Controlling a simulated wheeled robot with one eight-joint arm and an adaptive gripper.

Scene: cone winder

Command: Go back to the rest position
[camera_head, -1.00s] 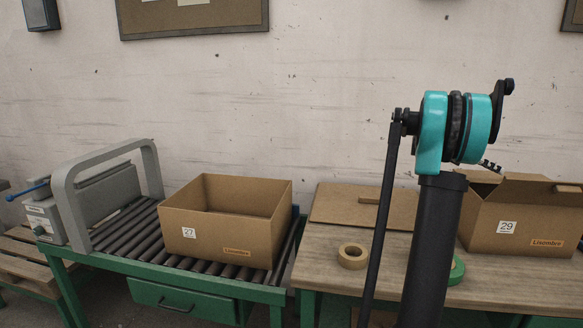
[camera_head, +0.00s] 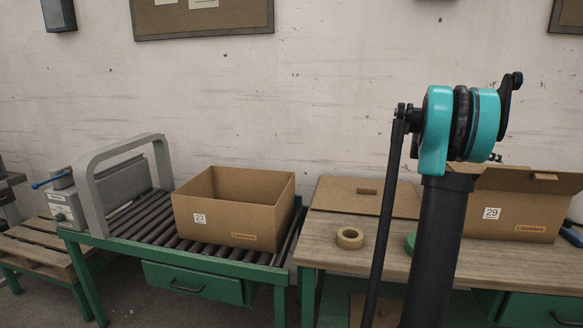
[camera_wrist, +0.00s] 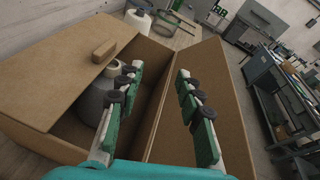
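My gripper (camera_wrist: 160,72) is open in the wrist view, its two green-padded fingers apart with nothing between them. It is above or at an open cardboard box (camera_wrist: 205,95) with raised flaps. A grey-white cone-shaped thing (camera_wrist: 93,102) shows inside that box, partly behind the left finger. A panel with a small block (camera_wrist: 103,50) covers the box's left side. In the head view my arm stands upright at right, in front of the box marked 29 (camera_head: 510,225), and the gripper is mostly hidden behind it.
A box marked 27 (camera_head: 235,215) stands on the green roller table (camera_head: 160,262) at left. A tape roll (camera_head: 350,238) and a flat cardboard lid (camera_head: 335,196) lie on the wooden table (camera_head: 325,252). A pallet (camera_head: 35,240) is at far left.

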